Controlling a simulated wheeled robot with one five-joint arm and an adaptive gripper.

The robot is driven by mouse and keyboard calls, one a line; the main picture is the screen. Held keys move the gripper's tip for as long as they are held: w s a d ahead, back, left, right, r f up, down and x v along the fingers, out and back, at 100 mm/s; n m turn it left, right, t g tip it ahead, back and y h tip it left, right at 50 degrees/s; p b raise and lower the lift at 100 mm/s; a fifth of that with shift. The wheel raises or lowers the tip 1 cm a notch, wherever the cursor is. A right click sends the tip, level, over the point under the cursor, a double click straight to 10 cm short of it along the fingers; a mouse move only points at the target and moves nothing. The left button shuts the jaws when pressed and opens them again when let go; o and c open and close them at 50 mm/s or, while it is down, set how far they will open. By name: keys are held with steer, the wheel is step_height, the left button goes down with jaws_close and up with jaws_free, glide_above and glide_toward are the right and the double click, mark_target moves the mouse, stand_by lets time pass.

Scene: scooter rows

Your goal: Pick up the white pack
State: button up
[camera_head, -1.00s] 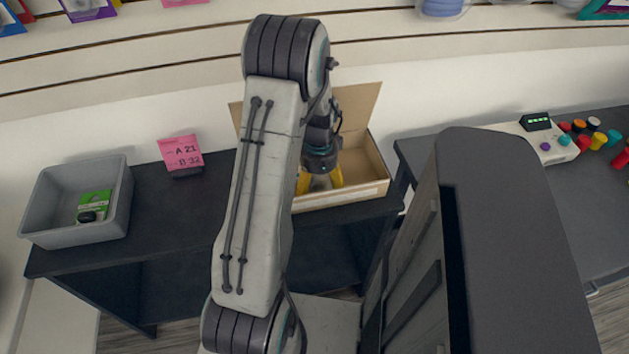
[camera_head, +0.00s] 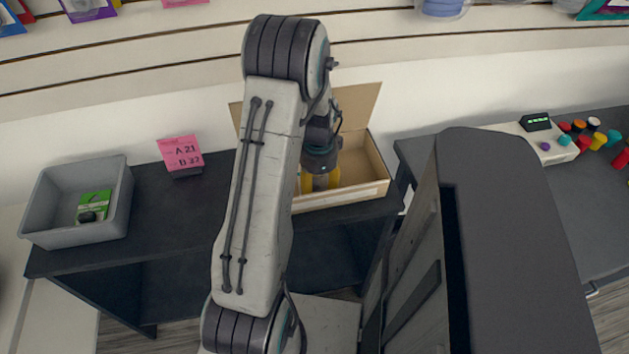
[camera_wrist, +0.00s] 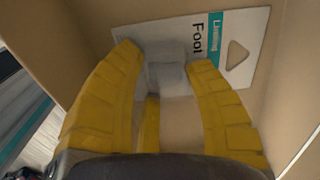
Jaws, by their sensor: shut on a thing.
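The white pack (camera_wrist: 245,30) lies in the open cardboard box, seen in the wrist view. It is a white card with a teal strip, dark print, a triangular hole and a clear blister part. My gripper (camera_wrist: 168,75) has its yellow fingers closed around the blister, shut on the pack. In the head view my gripper (camera_head: 320,180) points down inside the cardboard box (camera_head: 372,192), and my arm and wrist hide the pack there.
The box stands on a dark table (camera_head: 205,215). A grey bin (camera_head: 75,237) with a green pack (camera_head: 94,205) and a pink sign (camera_head: 181,152) stand to the left. A white device (camera_head: 545,143) and several coloured knobs sit on the table at right.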

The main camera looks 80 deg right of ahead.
mark_target(319, 182)
steer(key=shift+r, duration=0.15)
steer(key=shift+c, duration=0.3)
steer(key=shift+s+a+r, duration=0.1)
steer(key=shift+a+r, duration=0.05)
steer(key=shift+r, duration=0.4)
step_height(319, 182, up, 6)
steer(key=shift+f, duration=0.1)
steer(key=s+a+b, duration=0.1)
steer(key=s+a, duration=0.2)
steer(key=a, duration=0.6)
steer(key=s+a+b, duration=0.1)
steer(key=s+a, duration=0.3)
steer(key=a, duration=0.5)
steer(key=shift+s, duration=0.3)
steer(key=shift+f, duration=0.1)
steer(key=shift+a, duration=0.2)
